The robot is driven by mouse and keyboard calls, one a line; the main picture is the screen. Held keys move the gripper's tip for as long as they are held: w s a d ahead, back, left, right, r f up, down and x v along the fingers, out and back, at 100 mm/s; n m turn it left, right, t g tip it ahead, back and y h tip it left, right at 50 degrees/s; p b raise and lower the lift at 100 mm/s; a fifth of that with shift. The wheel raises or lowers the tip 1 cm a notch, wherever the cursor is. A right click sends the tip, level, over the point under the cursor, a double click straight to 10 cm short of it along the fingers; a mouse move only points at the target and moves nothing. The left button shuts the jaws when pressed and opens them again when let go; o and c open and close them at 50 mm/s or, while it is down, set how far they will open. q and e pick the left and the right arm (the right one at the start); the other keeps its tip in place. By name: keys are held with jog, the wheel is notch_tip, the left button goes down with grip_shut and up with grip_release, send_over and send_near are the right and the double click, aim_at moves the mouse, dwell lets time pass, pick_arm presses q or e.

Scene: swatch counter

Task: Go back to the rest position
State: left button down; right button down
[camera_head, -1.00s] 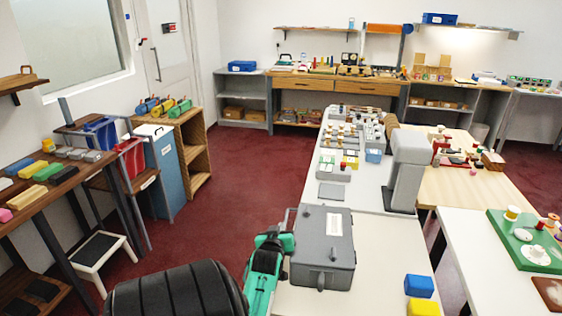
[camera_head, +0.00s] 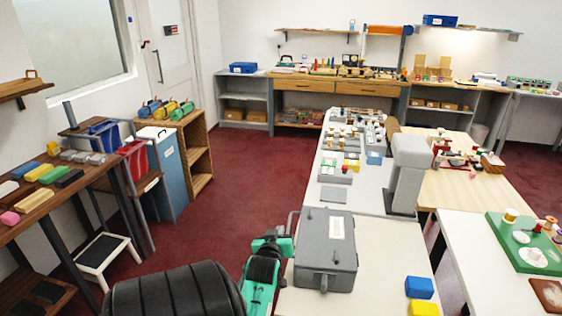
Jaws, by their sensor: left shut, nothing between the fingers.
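My left gripper (camera_head: 271,244), green and black, shows at the bottom centre, just left of the grey case (camera_head: 327,240) on the near white table. Its jaws are shut with nothing held. It looks very close to the case's left side; I cannot tell whether they touch. A black ribbed part of my arm fills the bottom left of centre. My right gripper is not in view.
A blue block (camera_head: 419,287) and a yellow block (camera_head: 423,308) lie at the table's near right. A grey upright device (camera_head: 408,175) stands behind the case. Red floor (camera_head: 235,190) is open left of the tables. A step stool (camera_head: 101,253) stands further left.

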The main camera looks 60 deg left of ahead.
pick_arm(q)
jog(key=v, duration=0.4)
jog(key=shift+b, duration=0.3)
